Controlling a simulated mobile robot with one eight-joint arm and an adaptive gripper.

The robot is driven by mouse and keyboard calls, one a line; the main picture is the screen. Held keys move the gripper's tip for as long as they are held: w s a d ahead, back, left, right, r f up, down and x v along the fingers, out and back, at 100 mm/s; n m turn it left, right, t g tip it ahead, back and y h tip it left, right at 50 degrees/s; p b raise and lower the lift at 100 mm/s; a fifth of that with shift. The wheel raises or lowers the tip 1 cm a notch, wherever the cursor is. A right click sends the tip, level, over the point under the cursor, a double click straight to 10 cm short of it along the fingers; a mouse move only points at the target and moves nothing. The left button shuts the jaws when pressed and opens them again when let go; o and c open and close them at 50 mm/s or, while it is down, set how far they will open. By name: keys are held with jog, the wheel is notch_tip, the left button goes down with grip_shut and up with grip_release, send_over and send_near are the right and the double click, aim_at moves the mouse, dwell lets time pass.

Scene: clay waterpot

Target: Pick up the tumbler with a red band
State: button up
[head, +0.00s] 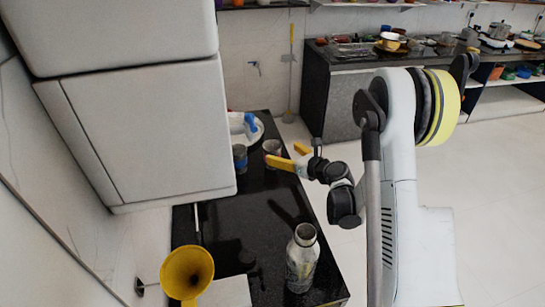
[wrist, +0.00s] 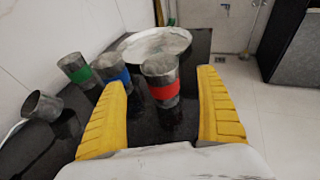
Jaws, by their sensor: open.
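The tumbler with a red band (wrist: 163,82) is a grey metal cup standing upright on the black counter. In the wrist view it is beyond my open gripper (wrist: 165,112), between the lines of its two yellow fingers, with nothing held. In the head view my gripper (head: 288,161) reaches left over the counter beside a grey tumbler (head: 271,147), whose band I cannot make out there. A tumbler with a blue band (wrist: 111,68) stands just left of the red-banded one, partly behind the left finger. A tumbler with a green band (wrist: 77,69) is farther left.
Another grey tumbler (wrist: 42,106) leans or lies at the far left. A round pale plate (wrist: 150,44) is behind the tumblers. A metal bottle (head: 302,258) and a yellow funnel (head: 187,273) are at the near end of the counter (head: 262,208). A white cabinet (head: 150,130) overhangs the left side.

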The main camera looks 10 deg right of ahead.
aim_at(268, 145)
jog(key=b+x, duration=0.2)
jog(key=x, duration=0.5)
jog(key=shift+w+f+b, duration=0.2)
jog(key=shift+w+b, duration=0.05)
jog(key=shift+b, duration=0.05)
jog(key=c, duration=1.3)
